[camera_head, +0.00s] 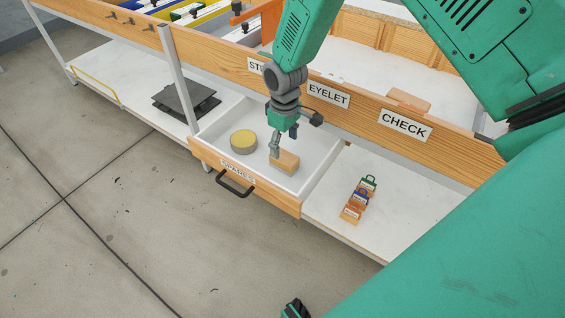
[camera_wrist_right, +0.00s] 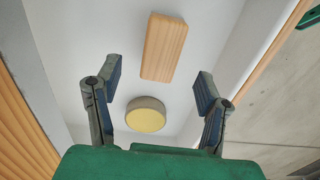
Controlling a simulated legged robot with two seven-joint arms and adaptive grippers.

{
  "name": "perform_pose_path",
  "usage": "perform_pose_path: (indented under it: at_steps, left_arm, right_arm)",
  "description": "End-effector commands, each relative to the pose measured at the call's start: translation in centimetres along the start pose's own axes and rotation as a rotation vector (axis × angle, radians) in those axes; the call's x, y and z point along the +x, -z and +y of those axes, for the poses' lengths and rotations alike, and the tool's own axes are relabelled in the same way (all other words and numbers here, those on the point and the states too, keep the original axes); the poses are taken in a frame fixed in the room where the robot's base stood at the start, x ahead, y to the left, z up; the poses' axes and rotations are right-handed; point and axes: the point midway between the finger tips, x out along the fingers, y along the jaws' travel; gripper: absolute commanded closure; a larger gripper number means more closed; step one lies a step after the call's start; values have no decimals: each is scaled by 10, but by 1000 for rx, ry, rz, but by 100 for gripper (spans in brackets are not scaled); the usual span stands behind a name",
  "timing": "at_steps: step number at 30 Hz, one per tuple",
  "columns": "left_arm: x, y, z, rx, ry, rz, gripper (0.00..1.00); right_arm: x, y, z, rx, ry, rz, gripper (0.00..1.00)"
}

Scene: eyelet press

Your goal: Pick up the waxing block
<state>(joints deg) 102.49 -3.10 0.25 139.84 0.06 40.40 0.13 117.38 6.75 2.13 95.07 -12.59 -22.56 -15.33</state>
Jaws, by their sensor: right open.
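A light wooden block (camera_head: 286,162) lies in the open drawer (camera_head: 240,184) labelled SPARES; from its shape it may be the waxing block. My right gripper (camera_head: 275,150) points down into the drawer at the block's left end. In the right wrist view the wooden block (camera_wrist_right: 164,47) lies beyond the two parted fingers (camera_wrist_right: 158,92), with nothing between them. A round tin (camera_head: 243,142) with a yellow top sits left of the block; it also shows in the wrist view (camera_wrist_right: 146,114). I cannot make out my left gripper.
The drawer's walls are close around the gripper. Small tagged blocks (camera_head: 359,199) stand on the lower shelf to the right. A dark plate stack (camera_head: 187,100) stands on the shelf to the left. Another wooden block (camera_head: 409,100) lies above the CHECK label (camera_head: 404,124).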

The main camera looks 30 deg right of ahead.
Motion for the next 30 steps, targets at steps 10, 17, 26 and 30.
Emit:
perform_pose_path:
  at_steps: [10,17,26,30]
  left_arm:
    - [13,0,0,1,0,0,69]
    - [19,-1,0,0,0,0,69]
    - [18,-1,0,1,0,0,69]
    - [18,-1,0,1,0,0,69]
  right_arm:
    - [32,0,-4,0,-6,-3,37]
    - [55,0,-2,0,-3,-1,37]
    - [54,-1,-1,0,-2,0,86]
    - [54,0,-2,0,-3,-1,92]
